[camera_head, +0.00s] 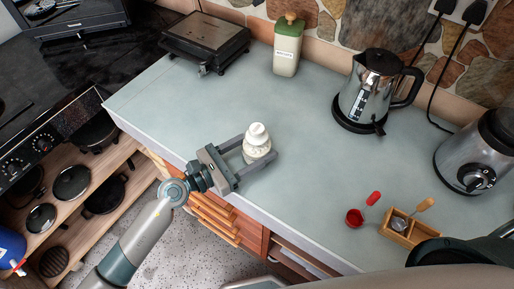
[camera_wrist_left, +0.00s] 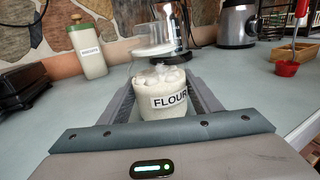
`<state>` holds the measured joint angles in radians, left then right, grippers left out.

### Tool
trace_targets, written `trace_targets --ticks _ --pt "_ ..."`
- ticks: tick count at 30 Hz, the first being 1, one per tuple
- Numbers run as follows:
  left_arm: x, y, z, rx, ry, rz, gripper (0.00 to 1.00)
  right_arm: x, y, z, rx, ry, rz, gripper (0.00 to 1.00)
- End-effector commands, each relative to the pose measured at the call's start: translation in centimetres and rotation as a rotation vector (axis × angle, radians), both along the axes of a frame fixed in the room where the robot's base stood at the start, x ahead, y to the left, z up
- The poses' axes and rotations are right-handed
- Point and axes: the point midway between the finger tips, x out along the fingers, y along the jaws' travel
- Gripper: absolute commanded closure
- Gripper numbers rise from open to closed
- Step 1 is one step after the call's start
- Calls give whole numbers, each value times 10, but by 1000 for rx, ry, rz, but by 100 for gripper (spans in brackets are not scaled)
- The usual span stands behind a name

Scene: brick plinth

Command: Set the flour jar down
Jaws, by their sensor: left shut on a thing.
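The flour jar (camera_head: 257,146) is a clear glass jar with pale contents and a white top, in the middle of the head view near the counter's front edge. My left gripper (camera_head: 252,160) is shut on it, with one finger on each side. In the left wrist view the jar (camera_wrist_left: 163,92) stands upright between the fingers, its FLOUR label facing the camera. The grey-green counter (camera_head: 240,95) is below it. I cannot tell whether the jar's base touches the counter. My right gripper is not seen.
A green-lidded biscuit jar (camera_head: 287,50) and a dark scale-like appliance (camera_head: 206,38) stand at the back. A kettle (camera_head: 369,90) stands behind right, a blender (camera_head: 475,155) far right. Counter around the jar is clear.

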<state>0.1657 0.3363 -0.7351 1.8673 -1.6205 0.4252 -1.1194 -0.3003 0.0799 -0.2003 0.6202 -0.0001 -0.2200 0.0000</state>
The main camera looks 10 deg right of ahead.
Motion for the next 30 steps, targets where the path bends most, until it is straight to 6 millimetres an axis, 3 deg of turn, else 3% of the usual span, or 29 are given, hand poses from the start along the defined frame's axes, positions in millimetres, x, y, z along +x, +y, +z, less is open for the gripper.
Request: trace_targets --ticks 10,17,30 --pt "0 0 15 -1 -5 0 88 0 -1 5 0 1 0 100" --pt "0 0 49 -4 -6 1 88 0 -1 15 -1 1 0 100" --pt "-76 -25 90 -8 0 0 88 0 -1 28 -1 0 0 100"
